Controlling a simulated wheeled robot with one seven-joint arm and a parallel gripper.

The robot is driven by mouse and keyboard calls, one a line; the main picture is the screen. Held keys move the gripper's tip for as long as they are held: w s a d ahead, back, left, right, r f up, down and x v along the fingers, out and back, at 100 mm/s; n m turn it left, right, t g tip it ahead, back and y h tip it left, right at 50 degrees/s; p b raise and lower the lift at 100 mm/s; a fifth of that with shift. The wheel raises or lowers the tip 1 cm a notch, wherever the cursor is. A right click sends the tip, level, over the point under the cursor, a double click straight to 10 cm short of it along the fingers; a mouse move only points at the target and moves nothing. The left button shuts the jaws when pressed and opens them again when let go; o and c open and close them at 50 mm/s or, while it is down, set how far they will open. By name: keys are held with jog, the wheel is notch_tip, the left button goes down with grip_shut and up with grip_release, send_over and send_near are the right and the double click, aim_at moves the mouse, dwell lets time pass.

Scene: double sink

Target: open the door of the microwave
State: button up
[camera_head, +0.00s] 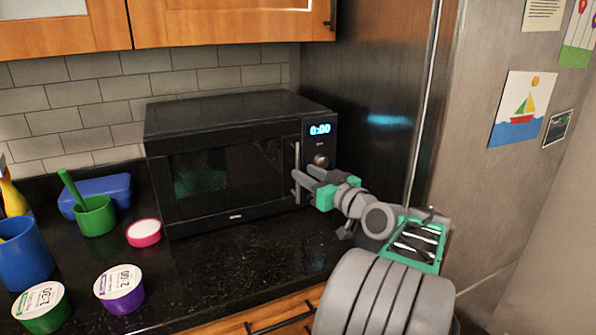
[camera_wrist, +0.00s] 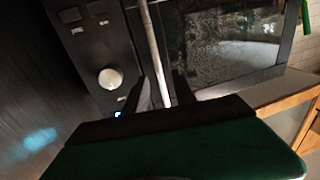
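The black microwave (camera_head: 232,165) stands on the dark counter, its door (camera_head: 230,180) shut. The door has a dark window and a vertical metal handle (camera_head: 296,158) at its right side, which also shows in the wrist view (camera_wrist: 152,42). My gripper (camera_head: 302,180) is at the lower part of this handle. In the wrist view my gripper's two dark fingers (camera_wrist: 163,88) stand on either side of the handle, with small gaps showing, so it looks open around the handle. The lower end of the handle is hidden between the fingers and the palm.
The control panel with knob (camera_head: 321,161) is right of the handle. A steel fridge (camera_head: 440,120) stands close on the right. Left of the microwave are a green cup (camera_head: 95,217), a pink-rimmed tub (camera_head: 144,234) and a purple tub (camera_head: 122,292). Counter (camera_head: 225,275) before the door is clear.

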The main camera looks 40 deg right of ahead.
jog(key=w, duration=0.4)
jog(key=shift+w+d, duration=0.15)
jog(key=shift+d, duration=0.05)
jog(key=shift+c, duration=0.5)
grip_shut()
dwell(0.7)
